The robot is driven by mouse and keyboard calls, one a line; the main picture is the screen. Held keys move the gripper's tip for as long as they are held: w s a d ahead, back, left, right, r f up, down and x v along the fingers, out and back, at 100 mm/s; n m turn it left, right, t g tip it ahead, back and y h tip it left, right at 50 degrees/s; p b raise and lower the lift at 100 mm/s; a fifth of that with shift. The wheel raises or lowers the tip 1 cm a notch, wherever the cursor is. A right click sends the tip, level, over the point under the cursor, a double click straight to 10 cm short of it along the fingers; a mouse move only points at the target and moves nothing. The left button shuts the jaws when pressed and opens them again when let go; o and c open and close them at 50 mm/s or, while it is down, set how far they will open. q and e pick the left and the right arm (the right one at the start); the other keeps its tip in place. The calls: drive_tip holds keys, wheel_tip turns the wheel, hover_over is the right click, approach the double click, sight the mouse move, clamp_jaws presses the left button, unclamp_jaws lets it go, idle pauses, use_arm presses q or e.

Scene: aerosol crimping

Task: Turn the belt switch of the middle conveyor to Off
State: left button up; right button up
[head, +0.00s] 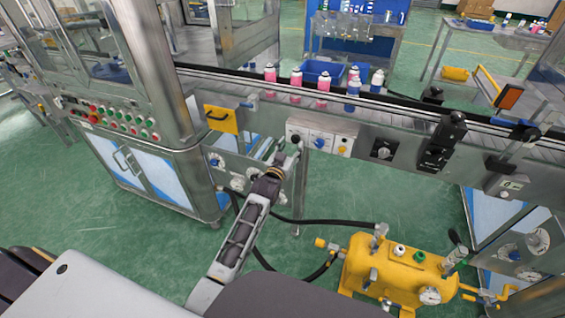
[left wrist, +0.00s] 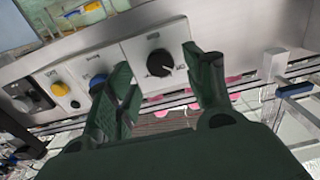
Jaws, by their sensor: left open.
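The middle conveyor (head: 345,118) has a row of control plates on its front side. The black rotary switch (left wrist: 160,63), on a white plate, shows between my left gripper's fingers in the left wrist view, where the picture is inverted. Its white mark points to the lower right there; the label is too small to read. In the head view this switch (head: 295,138) is at the left of the row. My left gripper (head: 287,152) is open just in front of and below it; the fingers (left wrist: 165,85) straddle the knob without visible contact. My right gripper is not in view.
A blue knob (head: 319,143) and a yellow button (head: 342,150) sit beside the switch. Pink and blue bottles (head: 323,86) stand on the belt. A yellow tank (head: 400,268) with hoses stands below on the green floor.

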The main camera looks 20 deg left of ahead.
use_arm(q)
drive_tip(key=s, duration=0.8)
drive_tip(key=shift+s+a, duration=0.15)
